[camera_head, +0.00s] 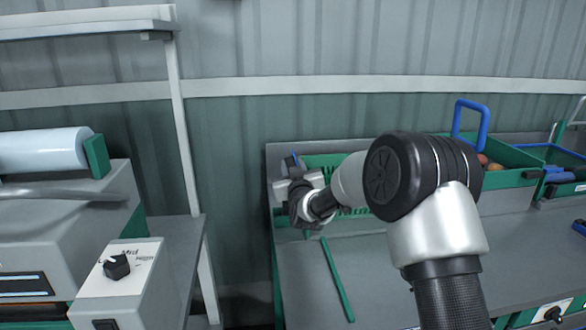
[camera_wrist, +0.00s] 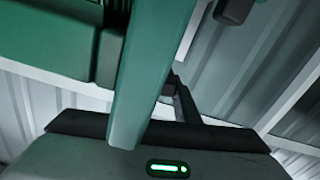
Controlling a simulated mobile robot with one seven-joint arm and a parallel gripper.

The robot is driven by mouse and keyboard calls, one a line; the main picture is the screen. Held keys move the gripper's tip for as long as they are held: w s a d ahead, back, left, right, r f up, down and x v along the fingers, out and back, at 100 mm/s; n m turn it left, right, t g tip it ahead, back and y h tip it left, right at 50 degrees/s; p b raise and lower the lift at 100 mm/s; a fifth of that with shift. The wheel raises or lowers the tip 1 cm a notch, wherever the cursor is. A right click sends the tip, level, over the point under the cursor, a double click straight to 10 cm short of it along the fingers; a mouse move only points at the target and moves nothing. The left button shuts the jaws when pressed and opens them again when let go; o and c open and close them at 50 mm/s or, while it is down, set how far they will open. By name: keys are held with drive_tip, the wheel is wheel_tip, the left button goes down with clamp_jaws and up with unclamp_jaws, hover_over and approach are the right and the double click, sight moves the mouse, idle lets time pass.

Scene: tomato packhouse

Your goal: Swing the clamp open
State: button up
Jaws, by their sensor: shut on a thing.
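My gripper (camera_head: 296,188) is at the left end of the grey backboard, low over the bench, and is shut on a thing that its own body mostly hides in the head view. In the wrist view a green bar (camera_wrist: 155,70) runs from the top edge down across the front of my gripper's dark-edged housing, which has a lit green light. The bar looks like part of the clamp. The grip on it is not clearly visible.
A green strip (camera_head: 337,280) lies on the grey bench (camera_head: 375,265). At right stands a green crate (camera_head: 508,160) with a blue handle (camera_head: 484,121) and reddish produce. At left are a grey machine with a white roll (camera_head: 42,150) and a box with a black knob (camera_head: 116,266).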

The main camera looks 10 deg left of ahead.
drive_tip(key=o, duration=0.9)
drive_tip(key=shift+s+a+f, duration=0.1)
drive_tip(key=shift+a+f, duration=0.05)
drive_tip(key=shift+a, duration=0.15)
drive_tip(key=shift+d, duration=0.1)
drive_tip(key=shift+s, duration=0.15)
drive_tip(key=v, duration=1.7)
drive_tip(key=shift+p, duration=0.35)
drive_tip(key=shift+d, duration=0.1)
